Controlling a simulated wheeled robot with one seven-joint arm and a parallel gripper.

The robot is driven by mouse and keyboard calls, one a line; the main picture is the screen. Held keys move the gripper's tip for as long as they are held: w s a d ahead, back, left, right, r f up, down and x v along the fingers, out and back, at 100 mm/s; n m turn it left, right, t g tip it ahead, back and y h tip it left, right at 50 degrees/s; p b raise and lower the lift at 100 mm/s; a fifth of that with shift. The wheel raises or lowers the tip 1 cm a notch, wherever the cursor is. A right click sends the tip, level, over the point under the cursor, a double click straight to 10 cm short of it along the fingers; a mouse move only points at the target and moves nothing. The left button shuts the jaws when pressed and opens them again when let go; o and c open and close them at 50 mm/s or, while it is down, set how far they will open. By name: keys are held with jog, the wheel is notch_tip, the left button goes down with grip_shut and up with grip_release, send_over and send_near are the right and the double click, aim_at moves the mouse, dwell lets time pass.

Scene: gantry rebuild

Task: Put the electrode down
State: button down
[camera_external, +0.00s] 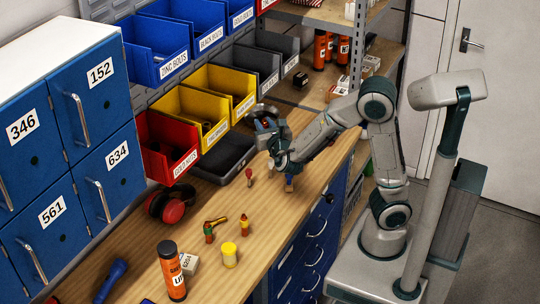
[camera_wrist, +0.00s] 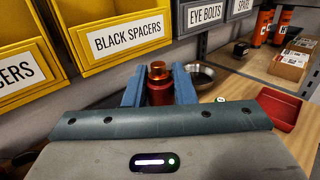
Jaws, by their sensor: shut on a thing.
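The electrode (camera_wrist: 159,88), a dark red cylinder with a copper-coloured top, stands upright between the two blue fingers of my gripper (camera_wrist: 159,92) in the wrist view. My gripper is shut on it. In the outside view my gripper (camera_external: 273,152) is over the far part of the wooden bench (camera_external: 325,148), in front of the bins, and the electrode cannot be made out there. Its lower end is hidden behind my gripper body in the wrist view, so I cannot tell whether it touches the bench.
Yellow bins (camera_wrist: 125,38) stand just beyond my gripper. A metal dish (camera_wrist: 201,76) and a red tray (camera_wrist: 277,109) are to its right. A red-topped piece (camera_external: 249,175), an orange can (camera_external: 172,275) and a yellow pot (camera_external: 229,256) stand on the nearer bench.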

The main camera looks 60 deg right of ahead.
jog(key=s+d+f+m+g+h+b, duration=0.1)
jog(key=s+d+b, duration=0.1)
jog(key=d, duration=0.8)
jog(key=s+d+f+m+g+h+b, duration=0.1)
jog(key=s+d+b, duration=0.15)
jog(key=d, duration=0.75)
jog(key=s+d+f+m+g+h+b, duration=0.2)
jog(key=s+d+f+g+b, duration=0.15)
jog(key=s+d, duration=0.95)
jog(key=shift+t, duration=0.25)
jog(key=shift+w+a+f+p, duration=0.2)
jog(key=shift+w+a+f, duration=0.25)
jog(key=shift+w+f, duration=1.4)
jog(key=shift+w+a+f+p, duration=0.15)
jog(key=shift+w+a+f, duration=0.35)
jog(key=shift+w+f, duration=1.35)
jog(key=shift+w+a+f+p, duration=0.2)
jog(key=shift+w+a+f, duration=0.25)
jog(key=shift+w+f, duration=1.4)
jog(key=shift+w+r, duration=0.45)
jog(key=shift+w, duration=0.1)
jog(key=shift+f, duration=0.15)
jog(key=c, duration=1.2)
grip_release()
